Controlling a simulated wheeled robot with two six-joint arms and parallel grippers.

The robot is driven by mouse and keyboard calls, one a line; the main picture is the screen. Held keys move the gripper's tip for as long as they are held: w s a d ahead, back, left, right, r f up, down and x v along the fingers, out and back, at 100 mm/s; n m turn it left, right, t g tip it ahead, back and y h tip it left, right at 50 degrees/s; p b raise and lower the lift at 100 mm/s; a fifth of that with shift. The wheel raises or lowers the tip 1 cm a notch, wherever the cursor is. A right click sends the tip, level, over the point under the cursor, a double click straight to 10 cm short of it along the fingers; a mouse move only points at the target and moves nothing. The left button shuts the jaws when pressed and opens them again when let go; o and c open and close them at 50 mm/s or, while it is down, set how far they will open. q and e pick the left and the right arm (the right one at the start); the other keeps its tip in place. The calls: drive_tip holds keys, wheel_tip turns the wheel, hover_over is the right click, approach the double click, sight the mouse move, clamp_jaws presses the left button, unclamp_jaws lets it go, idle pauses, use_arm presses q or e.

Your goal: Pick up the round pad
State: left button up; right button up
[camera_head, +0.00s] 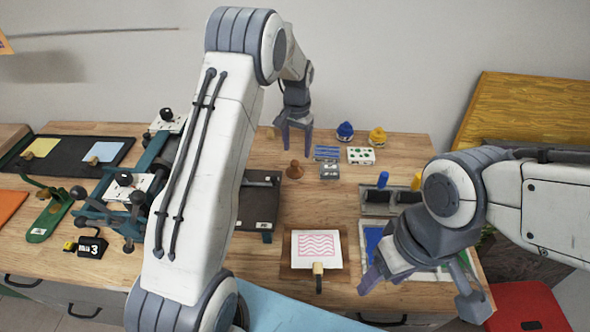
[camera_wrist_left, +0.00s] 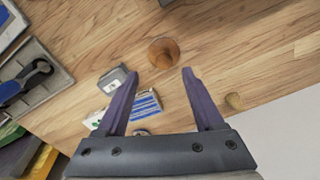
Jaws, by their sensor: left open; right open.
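A brown round pad with a knob-like top (camera_head: 294,171) stands on the wooden table, a little in front of my left gripper. It also shows in the left wrist view (camera_wrist_left: 163,52), beyond the fingertips and roughly midway between them. My left gripper (camera_head: 294,138) is open and empty, its fingers pointing down over the back of the table; its fingers also show in the left wrist view (camera_wrist_left: 160,86). The pad is apart from both fingers. My right gripper (camera_head: 386,282) is open at the front right, over the table edge.
A blue-striped packet (camera_head: 327,153), a small grey block (camera_head: 329,172) and a white card with green dots (camera_head: 361,156) lie right of the pad. Blue (camera_head: 345,131) and yellow (camera_head: 377,136) jars stand behind. A press (camera_head: 130,190) stands left. A wavy red print (camera_head: 318,247) lies in front.

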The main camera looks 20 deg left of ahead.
sight(295, 162)
use_arm(q)
drive_tip(key=shift+f, duration=0.95)
drive_tip(key=f, duration=0.1)
drive_tip(key=f+p, duration=0.1)
drive_tip(key=f, duration=0.1)
drive_tip(key=f+p, duration=0.1)
drive_tip(key=shift+a+f, duration=0.3)
drive_tip(key=shift+f, duration=0.45)
clamp_jaws()
